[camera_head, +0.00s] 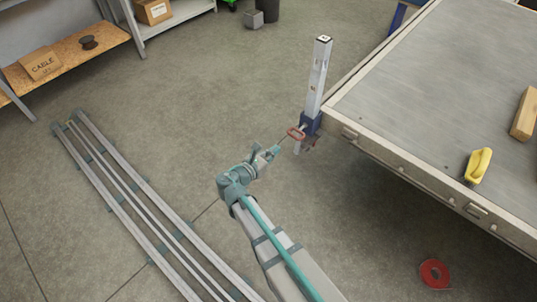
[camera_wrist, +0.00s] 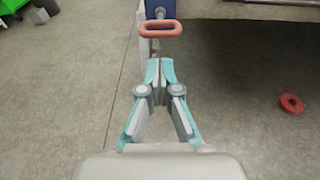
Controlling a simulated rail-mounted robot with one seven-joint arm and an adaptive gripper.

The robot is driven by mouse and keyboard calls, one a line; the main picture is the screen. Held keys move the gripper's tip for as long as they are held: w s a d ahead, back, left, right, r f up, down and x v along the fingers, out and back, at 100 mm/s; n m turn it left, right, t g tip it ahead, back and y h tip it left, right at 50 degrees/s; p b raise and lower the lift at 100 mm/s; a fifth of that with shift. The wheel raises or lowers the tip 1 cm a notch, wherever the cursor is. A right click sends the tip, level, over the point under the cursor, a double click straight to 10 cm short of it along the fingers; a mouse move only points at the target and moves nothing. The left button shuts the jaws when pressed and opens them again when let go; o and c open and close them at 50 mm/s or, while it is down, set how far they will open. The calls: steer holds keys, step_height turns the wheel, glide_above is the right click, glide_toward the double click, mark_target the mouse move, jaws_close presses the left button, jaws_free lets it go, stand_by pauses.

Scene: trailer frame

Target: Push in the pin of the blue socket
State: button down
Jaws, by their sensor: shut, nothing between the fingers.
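The blue socket (camera_head: 312,123) sits at the near left corner of the trailer frame, around an upright grey post (camera_head: 319,75). Its pin has a red loop handle (camera_head: 296,133) that sticks out toward me. In the wrist view the red handle (camera_wrist: 160,30) lies straight ahead of the fingertips, with the blue socket (camera_wrist: 160,8) behind it at the top edge. My gripper (camera_head: 276,149) is shut and empty. In the wrist view its fingertips (camera_wrist: 161,66) meet just short of the handle and appear apart from it. The pin's shaft is mostly hidden.
The trailer bed (camera_head: 430,75) fills the right, with a yellow handle-like object (camera_head: 478,166) and a wooden block (camera_head: 524,115) on it. A red ring (camera_head: 434,273) lies on the floor. Long rails (camera_head: 140,205) lie at left. The floor around my gripper looks clear.

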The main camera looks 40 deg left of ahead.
glide_toward(299, 131)
steer(key=w, duration=0.1)
steer(key=w+f, duration=0.2)
steer(key=shift+w+a+p, duration=0.2)
steer(key=shift+a+p, duration=0.05)
steer(key=shift+p, duration=0.1)
steer(key=shift+a, duration=0.1)
